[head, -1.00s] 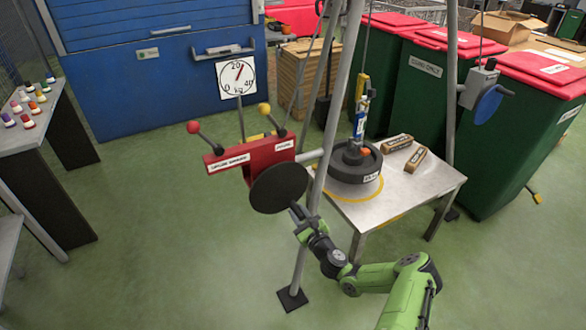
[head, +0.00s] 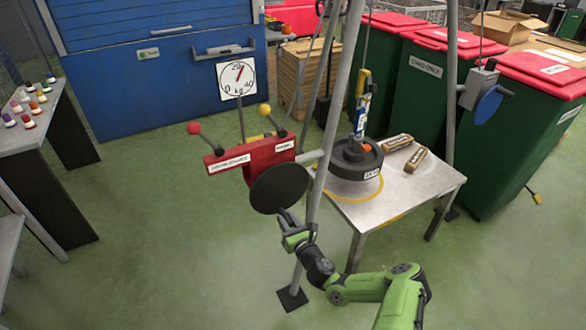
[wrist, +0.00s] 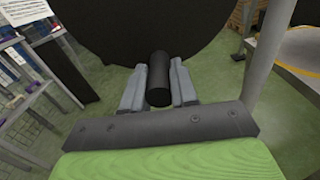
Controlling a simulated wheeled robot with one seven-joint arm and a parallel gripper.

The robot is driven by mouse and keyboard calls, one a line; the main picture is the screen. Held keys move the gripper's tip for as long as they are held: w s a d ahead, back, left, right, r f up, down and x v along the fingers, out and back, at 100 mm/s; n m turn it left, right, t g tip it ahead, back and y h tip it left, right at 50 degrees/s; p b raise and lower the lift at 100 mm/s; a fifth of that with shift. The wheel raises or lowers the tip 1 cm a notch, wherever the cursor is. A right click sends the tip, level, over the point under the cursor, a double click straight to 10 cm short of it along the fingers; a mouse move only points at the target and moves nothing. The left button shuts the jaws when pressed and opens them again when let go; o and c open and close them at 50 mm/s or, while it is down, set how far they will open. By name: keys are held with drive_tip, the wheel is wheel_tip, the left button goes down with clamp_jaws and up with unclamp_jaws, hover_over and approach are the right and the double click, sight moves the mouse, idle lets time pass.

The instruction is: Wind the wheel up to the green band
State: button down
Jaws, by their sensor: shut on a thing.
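The wheel (head: 279,188) is a dark round disc on the front of a red winch housing (head: 255,158) at the frame leg. My gripper (head: 287,220) is at the wheel's lower edge. In the wrist view, its jaws (wrist: 159,88) are shut on a black handle (wrist: 159,72) standing out from the wheel's face. A dark round weight (head: 345,170) hangs under a blue-and-yellow hook piece (head: 361,112) over the yellow ring on a small table. A white kg dial (head: 237,79) has a red needle pointing near 20. I cannot make out a green band.
Two levers, with a red knob (head: 193,128) and a yellow knob (head: 264,110), rise from the housing. A grey frame leg (head: 325,160) stands close right of my gripper. The metal table (head: 415,195) is beyond it. The green floor at left is clear.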

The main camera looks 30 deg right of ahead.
sight(258, 207)
drive_tip(key=shift+a+f, duration=0.2)
drive_tip(key=shift+a, duration=0.3)
drive_tip(key=shift+a+r+m+p, duration=0.25)
drive_tip(key=shift+a+m, duration=0.4)
drive_tip(key=shift+m, duration=0.25)
drive_tip(key=shift+a+r+m+p, duration=0.25)
drive_tip(key=shift+a+m, duration=0.4)
drive_tip(key=shift+m, duration=0.25)
drive_tip(key=a+m, duration=0.1)
drive_tip(key=a+r+m+p, duration=0.1)
drive_tip(key=m, duration=0.1)
drive_tip(key=shift+r, duration=0.25)
drive_tip(key=shift+a+m, duration=0.1)
drive_tip(key=shift+m, duration=0.2)
drive_tip(key=shift+r, duration=0.15)
drive_tip(key=shift+a+r+m+p, duration=0.15)
drive_tip(key=shift+a+r+m, duration=0.35)
drive_tip(key=shift+m, duration=0.4)
drive_tip(key=shift+a+r+m+p, duration=0.15)
drive_tip(key=shift+a+r+m, duration=0.1)
drive_tip(key=shift+r+m, duration=0.55)
